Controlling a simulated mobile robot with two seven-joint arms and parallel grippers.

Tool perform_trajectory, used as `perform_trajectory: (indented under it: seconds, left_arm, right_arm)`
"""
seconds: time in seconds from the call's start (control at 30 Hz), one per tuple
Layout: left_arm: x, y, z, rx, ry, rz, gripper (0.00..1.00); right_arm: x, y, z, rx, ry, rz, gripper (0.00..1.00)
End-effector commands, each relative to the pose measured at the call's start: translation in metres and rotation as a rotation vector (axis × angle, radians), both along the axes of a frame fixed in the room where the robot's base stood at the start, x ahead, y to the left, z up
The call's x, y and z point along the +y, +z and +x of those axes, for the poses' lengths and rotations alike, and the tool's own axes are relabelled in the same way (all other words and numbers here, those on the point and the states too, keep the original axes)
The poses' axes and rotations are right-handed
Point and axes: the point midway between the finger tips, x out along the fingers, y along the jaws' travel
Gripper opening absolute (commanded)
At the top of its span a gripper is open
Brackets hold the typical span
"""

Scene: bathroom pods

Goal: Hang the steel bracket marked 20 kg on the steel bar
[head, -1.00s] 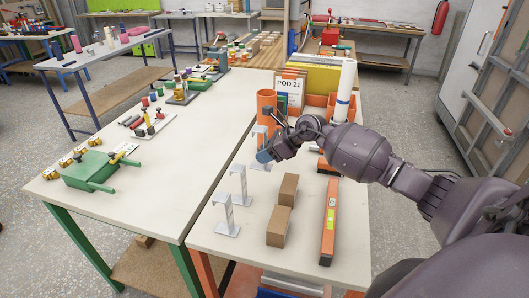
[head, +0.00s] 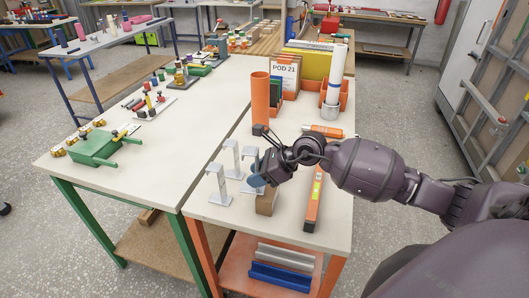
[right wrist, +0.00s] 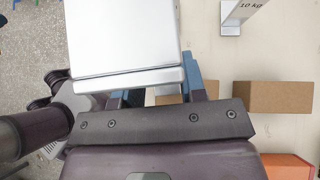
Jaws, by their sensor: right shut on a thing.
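My right gripper (head: 257,178) is shut on a steel bracket (head: 251,162) over the front table. In the right wrist view the held bracket (right wrist: 123,40) shows as a broad silver plate between blue-tipped fingers; no marking is visible on it. Two other steel brackets stand upright to its left, a nearer one (head: 219,186) and a farther one (head: 232,158). A bracket marked 10 kg (right wrist: 240,14) shows at the top right of the right wrist view. I cannot make out the steel bar. My left gripper is not in view.
A brown box (head: 266,203) is partly hidden by my gripper, beside an orange level (head: 314,200). An orange tube (head: 260,97), a grey cup (head: 331,110) and a POD 21 sign (head: 285,76) stand behind. The left table (head: 165,145) has free room in its middle.

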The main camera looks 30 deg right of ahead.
Motion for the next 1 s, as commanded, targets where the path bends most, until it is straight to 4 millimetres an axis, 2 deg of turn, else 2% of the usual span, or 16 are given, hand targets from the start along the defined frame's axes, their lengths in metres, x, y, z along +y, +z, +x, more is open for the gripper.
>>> perform_trajectory:
  seconds: [0.1,0.4,0.6,1.0]
  left_arm:
    - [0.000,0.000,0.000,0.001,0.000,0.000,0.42]
    - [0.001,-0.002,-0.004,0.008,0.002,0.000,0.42]
    - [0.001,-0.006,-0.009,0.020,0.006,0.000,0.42]
    - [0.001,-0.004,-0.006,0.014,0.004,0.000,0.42]
  right_arm:
    - [0.029,-0.005,-0.026,-0.004,0.043,0.003,0.10]
    - [0.085,-0.014,-0.075,-0.013,0.120,0.003,0.10]
    - [0.087,-0.011,-0.070,-0.022,0.119,0.002,0.10]
    - [0.084,-0.012,-0.070,-0.019,0.113,0.003,0.10]
